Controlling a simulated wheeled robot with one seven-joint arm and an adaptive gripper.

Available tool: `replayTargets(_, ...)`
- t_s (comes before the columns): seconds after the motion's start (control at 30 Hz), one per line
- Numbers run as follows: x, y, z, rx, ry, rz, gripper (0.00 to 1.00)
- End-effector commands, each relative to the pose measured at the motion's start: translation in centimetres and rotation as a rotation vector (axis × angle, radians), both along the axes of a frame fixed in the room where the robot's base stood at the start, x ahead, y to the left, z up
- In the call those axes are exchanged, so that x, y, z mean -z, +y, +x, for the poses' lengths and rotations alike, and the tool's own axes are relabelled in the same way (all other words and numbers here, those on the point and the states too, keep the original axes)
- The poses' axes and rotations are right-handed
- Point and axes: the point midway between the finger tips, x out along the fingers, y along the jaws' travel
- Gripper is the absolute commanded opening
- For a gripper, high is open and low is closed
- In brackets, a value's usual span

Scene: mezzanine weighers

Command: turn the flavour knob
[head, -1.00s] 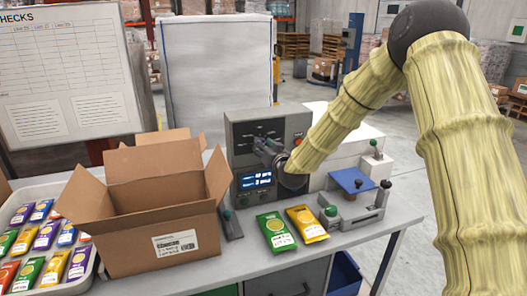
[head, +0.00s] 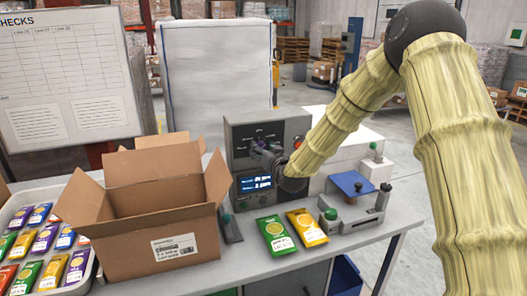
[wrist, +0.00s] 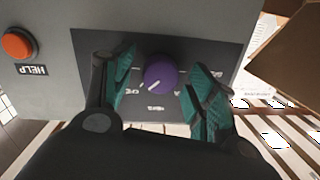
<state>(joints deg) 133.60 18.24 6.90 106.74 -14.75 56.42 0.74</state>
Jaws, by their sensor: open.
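The purple flavour knob (wrist: 161,72) sits on a dark panel plate (wrist: 150,45) in the wrist view. A short white mark on it points to the lower left of that picture. My gripper (wrist: 162,88) is open, with one teal-padded finger on each side of the knob. Gaps show between the pads and the knob. In the head view my gripper (head: 264,152) is at the front of the grey control box (head: 240,133), above its lit blue display (head: 255,182). I cannot clearly make out the knob there, behind my gripper.
An orange HELP button (wrist: 18,45) is on the same panel. An open cardboard box (head: 140,240) stands left of the control box. Green (head: 275,235) and yellow (head: 307,228) packets lie in front. A blue-plated fixture (head: 352,184) stands at the right.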

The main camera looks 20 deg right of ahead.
Motion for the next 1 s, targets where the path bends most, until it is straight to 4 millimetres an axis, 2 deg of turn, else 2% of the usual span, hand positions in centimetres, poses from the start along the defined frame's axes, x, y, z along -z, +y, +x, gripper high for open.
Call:
replayTargets(0.23,-0.1,-0.1,-1.3,0.000,0.001,0.001,0.57)
replayTargets(0.7,-0.6,-0.9,-9.4,0.000,0.001,0.001,0.57)
replayTargets(0.83,-0.7,-1.1,-10.9,0.000,0.001,0.001,0.57)
replayTargets(1.0,-0.7,-1.2,-11.8,0.001,0.000,0.001,0.57)
